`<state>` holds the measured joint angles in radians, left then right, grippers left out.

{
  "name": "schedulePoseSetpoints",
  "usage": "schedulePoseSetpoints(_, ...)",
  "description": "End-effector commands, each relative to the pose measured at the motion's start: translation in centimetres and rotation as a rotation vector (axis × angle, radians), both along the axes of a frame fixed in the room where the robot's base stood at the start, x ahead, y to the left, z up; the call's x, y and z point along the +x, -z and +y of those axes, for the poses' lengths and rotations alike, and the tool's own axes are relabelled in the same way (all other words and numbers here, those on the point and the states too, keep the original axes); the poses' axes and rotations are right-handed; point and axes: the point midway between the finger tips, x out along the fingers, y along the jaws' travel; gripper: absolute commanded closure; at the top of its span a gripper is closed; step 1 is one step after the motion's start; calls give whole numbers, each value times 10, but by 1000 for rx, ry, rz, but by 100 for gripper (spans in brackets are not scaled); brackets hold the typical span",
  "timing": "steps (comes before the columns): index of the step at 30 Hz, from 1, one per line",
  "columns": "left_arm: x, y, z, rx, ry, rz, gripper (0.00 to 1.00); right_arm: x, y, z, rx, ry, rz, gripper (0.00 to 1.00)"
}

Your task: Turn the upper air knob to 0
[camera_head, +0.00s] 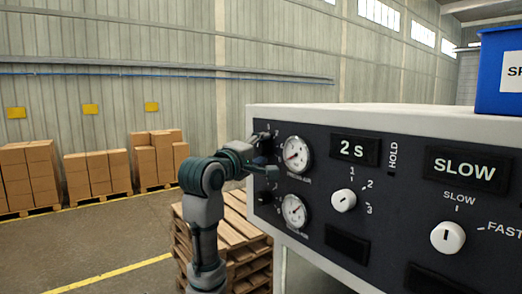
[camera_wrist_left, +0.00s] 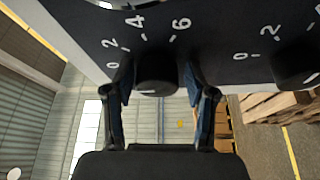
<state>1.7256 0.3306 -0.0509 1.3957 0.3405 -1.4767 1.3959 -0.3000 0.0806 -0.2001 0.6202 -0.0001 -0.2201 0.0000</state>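The upper air knob (camera_wrist_left: 156,74) is black and sits in the middle of the left wrist view, with the numbers 0, 2, 4 and 6 around it. My left gripper (camera_wrist_left: 160,88) has one finger on each side of the knob, with narrow gaps seeming to show, so it looks open around it. A small white mark shows on the knob's near face; which number it points to I cannot tell. In the head view my left gripper (camera_head: 264,160) is at the panel's left end and mostly hides this knob. My right gripper is not in view.
The lower knob (camera_head: 263,197) is below my gripper, beside the gauges (camera_head: 297,154). White knobs (camera_head: 343,200) and displays (camera_head: 355,150) fill the panel's right. A blue bin (camera_head: 497,70) stands on top. Pallets (camera_head: 240,240) stand behind my left arm.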

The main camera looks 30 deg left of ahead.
Motion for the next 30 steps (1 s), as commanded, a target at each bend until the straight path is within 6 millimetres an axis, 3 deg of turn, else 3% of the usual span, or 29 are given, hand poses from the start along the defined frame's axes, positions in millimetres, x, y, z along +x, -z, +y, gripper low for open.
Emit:
schedulePoseSetpoints(13, -13, -1, 0, 2, 0, -6, 32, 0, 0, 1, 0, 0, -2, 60)
schedulePoseSetpoints(24, -89, 6, 2, 1, 0, -5, 32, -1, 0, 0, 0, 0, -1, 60)
schedulePoseSetpoints(30, -113, 9, 2, 0, 0, -1, 32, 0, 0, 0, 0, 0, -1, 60)
